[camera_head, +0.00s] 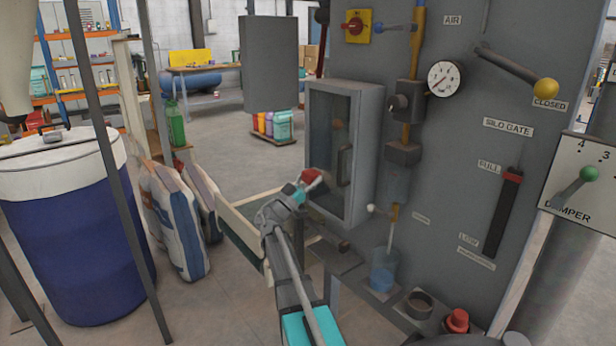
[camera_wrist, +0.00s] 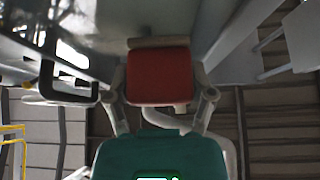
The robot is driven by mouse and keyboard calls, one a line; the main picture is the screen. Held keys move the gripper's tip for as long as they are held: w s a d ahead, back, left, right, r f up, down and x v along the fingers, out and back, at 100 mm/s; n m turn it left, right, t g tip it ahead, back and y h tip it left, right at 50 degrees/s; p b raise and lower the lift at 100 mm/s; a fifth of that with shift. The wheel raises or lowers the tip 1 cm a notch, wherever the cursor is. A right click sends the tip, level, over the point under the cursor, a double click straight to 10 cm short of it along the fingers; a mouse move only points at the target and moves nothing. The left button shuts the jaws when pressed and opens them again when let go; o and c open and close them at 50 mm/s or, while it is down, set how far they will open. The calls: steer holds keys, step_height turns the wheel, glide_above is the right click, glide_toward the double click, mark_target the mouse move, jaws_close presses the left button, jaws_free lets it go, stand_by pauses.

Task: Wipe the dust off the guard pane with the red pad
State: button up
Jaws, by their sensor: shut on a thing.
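The guard pane (camera_head: 324,150) is a dark glass pane in a grey framed door on the cabinet front, with a bar handle at its right. The pane also shows in the wrist view (camera_wrist: 125,20), with pale patches at its upper left. My gripper (camera_head: 306,184) is at the lower part of the pane, shut on the red pad (camera_head: 312,175). In the wrist view the red pad (camera_wrist: 159,77) sits between the two fingers, its far edge close to the pane. I cannot tell whether it touches the glass. The dust is hard to make out in the head view.
The door handle (camera_wrist: 68,82) is close to the left of the pad in the wrist view. A blue drum (camera_head: 70,230) and filled sacks (camera_head: 175,220) stand at the left.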

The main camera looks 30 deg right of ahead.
mark_target(330, 173)
steer(key=shift+s, duration=0.3)
steer(key=shift+s, duration=0.1)
steer(key=shift+s+d, duration=0.15)
steer(key=shift+s, duration=0.75)
steer(key=shift+s+d, duration=0.15)
steer(key=shift+s, duration=0.7)
steer(key=shift+s+d, duration=0.15)
steer(key=shift+s, duration=0.8)
steer(key=shift+s+d, duration=0.1)
steer(key=shift+s, duration=0.85)
steer(key=shift+w+d, duration=0.1)
steer(key=shift+d, duration=0.05)
steer(key=shift+w, duration=0.15)
steer(key=shift+w+a, duration=0.15)
steer(key=shift+w, duration=0.7)
steer(key=shift+w+a, duration=0.1)
steer(key=shift+w, duration=0.75)
